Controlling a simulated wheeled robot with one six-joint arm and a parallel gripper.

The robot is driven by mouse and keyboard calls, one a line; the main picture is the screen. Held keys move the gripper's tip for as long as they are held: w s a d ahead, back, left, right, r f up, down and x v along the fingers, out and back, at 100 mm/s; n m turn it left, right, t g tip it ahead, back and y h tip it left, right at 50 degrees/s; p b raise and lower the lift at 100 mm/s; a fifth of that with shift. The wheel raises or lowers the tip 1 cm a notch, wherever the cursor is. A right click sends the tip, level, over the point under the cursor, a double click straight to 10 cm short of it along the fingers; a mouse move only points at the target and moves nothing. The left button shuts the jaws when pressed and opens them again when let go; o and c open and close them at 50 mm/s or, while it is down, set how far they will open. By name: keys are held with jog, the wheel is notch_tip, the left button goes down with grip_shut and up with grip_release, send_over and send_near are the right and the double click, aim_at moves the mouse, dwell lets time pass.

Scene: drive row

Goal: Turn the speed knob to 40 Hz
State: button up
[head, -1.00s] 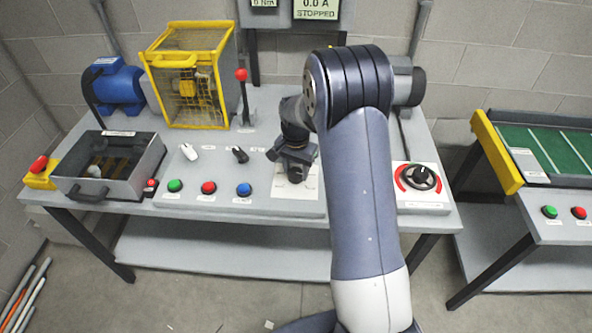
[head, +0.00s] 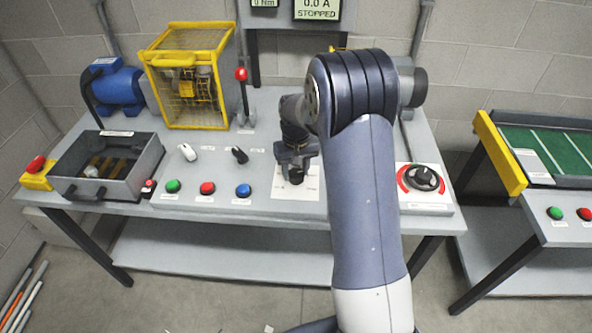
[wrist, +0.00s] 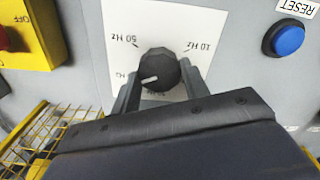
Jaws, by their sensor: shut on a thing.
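The speed knob (wrist: 158,66) is a dark faceted knob on a white plate (wrist: 215,22). In the wrist view its white pointer mark points left and slightly down, towards a partly hidden "Hz" label. The "50 Hz" label is at upper left and "10 Hz" at upper right; other labels are hidden by my gripper. My gripper (wrist: 160,76) has a finger on each side of the knob and is shut on it. In the head view my gripper (head: 296,160) stands over the dark knob (head: 296,178) on its white plate (head: 312,186).
Green (head: 173,186), red (head: 207,188) and blue (head: 243,190) buttons sit left of the plate; the blue reset button (wrist: 288,38) shows in the wrist view. A red-marked dial (head: 421,178) is at right. The display (head: 317,9) reads "0.0 A STOPPED".

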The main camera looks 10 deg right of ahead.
aim_at(296, 172)
jog(key=shift+n, duration=0.4)
jog(key=o, duration=1)
jog(key=shift+r, duration=0.1)
notch_tip(296, 172, up, 11)
jog(key=shift+f+b, duration=0.2)
jog(key=shift+b, duration=0.1)
